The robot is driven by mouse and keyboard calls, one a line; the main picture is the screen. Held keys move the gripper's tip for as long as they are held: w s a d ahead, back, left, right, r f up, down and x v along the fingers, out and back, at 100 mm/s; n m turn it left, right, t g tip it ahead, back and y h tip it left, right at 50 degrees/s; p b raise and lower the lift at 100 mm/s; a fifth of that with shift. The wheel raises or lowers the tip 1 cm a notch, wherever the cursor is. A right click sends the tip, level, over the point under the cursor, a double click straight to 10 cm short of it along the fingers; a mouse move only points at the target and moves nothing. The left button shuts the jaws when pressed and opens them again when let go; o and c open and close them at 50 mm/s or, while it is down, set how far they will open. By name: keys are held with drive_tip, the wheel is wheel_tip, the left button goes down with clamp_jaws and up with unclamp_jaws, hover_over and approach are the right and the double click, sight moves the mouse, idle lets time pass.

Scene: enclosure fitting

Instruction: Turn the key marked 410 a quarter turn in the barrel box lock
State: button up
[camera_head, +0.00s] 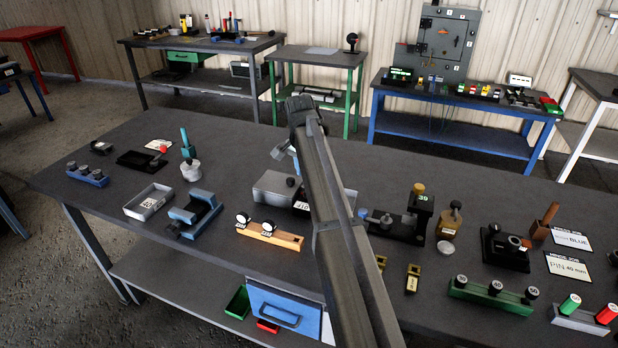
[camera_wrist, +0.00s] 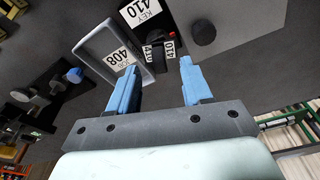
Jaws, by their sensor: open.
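My gripper (camera_wrist: 158,64) is open, with its two blue fingers apart and nothing between them. In the head view its blue fingers (camera_head: 284,151) show in part at the end of my arm. In the wrist view a small black lock piece (camera_wrist: 155,48) with a red part and tags reading 410 lies beyond the fingertips, apart from them. My arm hides part of this area.
In the head view a blue cradle (camera_head: 206,203), a wooden block with two gauges (camera_head: 285,239) and a black fixture (camera_head: 385,224) stand nearby on the bench.

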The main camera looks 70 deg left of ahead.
wheel_tip(320, 180, up, 10)
drive_tip(key=s, duration=0.1)
drive_tip(key=shift+s+d+r, duration=0.2)
drive_tip(key=shift+d+r, duration=0.05)
drive_tip(key=shift+d, duration=0.1)
